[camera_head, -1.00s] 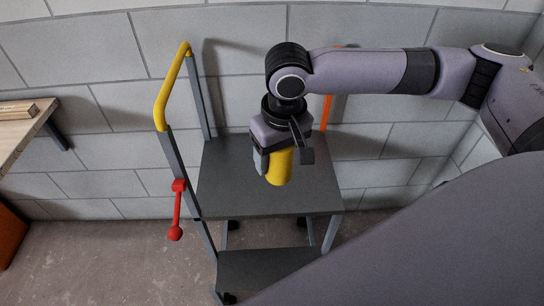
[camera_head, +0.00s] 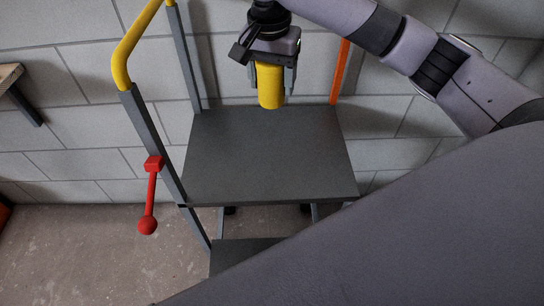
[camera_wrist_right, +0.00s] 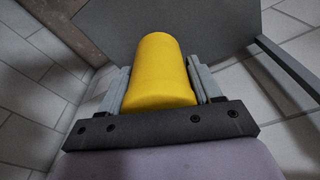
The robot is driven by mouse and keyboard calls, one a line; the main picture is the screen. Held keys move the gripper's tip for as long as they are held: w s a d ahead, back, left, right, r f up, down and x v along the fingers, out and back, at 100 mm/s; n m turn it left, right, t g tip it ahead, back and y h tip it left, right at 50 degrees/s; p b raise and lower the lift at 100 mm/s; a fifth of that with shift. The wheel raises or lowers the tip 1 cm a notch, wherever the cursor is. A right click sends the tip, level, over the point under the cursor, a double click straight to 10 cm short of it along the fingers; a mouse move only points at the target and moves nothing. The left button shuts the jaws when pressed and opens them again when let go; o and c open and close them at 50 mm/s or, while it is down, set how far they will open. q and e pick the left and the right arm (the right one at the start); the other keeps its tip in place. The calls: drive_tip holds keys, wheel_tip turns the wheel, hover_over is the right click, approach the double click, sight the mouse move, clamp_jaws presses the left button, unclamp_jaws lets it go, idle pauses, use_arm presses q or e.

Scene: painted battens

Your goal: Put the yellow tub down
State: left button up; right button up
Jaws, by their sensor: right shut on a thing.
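The yellow tub (camera_head: 269,86) is held upright, or close to it, in my right gripper (camera_head: 273,89). The gripper's fingers are shut on its two sides, as the right wrist view shows with the tub (camera_wrist_right: 160,75) between the grey fingers (camera_wrist_right: 160,88). In the head view the tub's lower end shows at the back edge of the dark grey top shelf (camera_head: 270,155) of a trolley. I cannot tell whether it touches the shelf or hangs above it. My left gripper is not in view.
The shelf is otherwise bare. The trolley has a yellow handle (camera_head: 133,46) and a red lever (camera_head: 151,195) at left, and an orange post (camera_head: 340,72) at back right. A block wall (camera_head: 90,90) stands close behind. A lower shelf (camera_head: 236,254) is partly hidden.

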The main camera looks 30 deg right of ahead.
drive_tip(key=shift+w+d+f+m+b, duration=0.2)
drive_tip(key=shift+d+f+m+b, duration=0.05)
drive_tip(key=shift+f+m+b, duration=0.25)
drive_tip(key=shift+w+d+f+m+b, duration=0.2)
drive_tip(key=shift+f+m+b, duration=0.15)
drive_tip(key=shift+f+m, duration=0.15)
drive_tip(key=shift+f, duration=0.2)
drive_tip(key=b, duration=0.3)
approach(275, 160)
drive_tip(key=f, duration=0.4)
drive_tip(key=shift+w+d+f, duration=0.1)
drive_tip(key=shift+w+d, duration=0.05)
drive_tip(key=shift+w, duration=0.1)
drive_tip(key=o, duration=1.3)
drive_tip(key=shift+f, duration=0.1)
